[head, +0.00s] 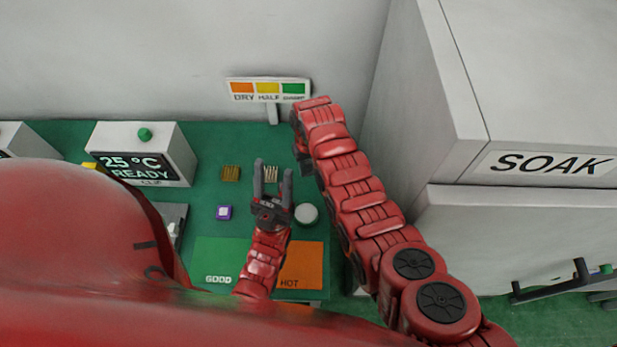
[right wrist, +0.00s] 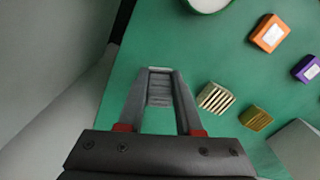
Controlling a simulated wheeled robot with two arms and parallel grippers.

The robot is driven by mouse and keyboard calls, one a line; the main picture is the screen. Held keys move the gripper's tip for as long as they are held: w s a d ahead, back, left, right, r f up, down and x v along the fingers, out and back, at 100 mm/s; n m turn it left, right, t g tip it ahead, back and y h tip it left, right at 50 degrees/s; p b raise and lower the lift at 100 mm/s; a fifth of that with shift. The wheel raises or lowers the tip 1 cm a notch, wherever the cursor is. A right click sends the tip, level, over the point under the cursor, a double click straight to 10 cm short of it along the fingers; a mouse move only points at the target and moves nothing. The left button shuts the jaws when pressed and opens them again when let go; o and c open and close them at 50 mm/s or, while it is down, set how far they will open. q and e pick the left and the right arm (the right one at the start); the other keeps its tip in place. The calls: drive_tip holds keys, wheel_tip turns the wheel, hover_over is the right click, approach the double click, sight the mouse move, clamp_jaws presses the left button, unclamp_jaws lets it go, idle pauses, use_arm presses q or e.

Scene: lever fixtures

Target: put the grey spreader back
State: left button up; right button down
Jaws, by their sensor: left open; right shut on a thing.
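My right gripper (right wrist: 160,73) is shut on a grey ridged piece, which looks like the grey spreader (right wrist: 160,90). It sits between the fingertips above the green table top. In the head view my right arm bends down near the table's right side; its dark gripper is mostly hidden there, and the spreader cannot be made out. My left gripper (head: 272,180) is open and empty over the middle of the table. A cream striped block (head: 271,174) shows between its fingers, lower down; in the right wrist view this block (right wrist: 215,98) stands right of the held piece.
A gold ridged block (head: 231,173), a purple block (head: 224,212) and a white round thing (head: 306,214) stand nearby. An orange block (right wrist: 270,33) shows in the wrist view. A colour sign (head: 268,90) stands behind; a large SOAK cabinet (head: 520,130) is at right.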

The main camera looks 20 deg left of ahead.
sight(309, 172)
drive_tip(key=shift+w+a+b, duration=0.1)
drive_tip(key=shift+w+b, duration=0.15)
drive_tip(key=shift+b, duration=0.1)
wheel_tip(309, 172, down, 4)
drive_tip(key=shift+r+b, duration=0.15)
drive_tip(key=shift+b, duration=0.95)
drive_tip(key=shift+r, duration=0.1)
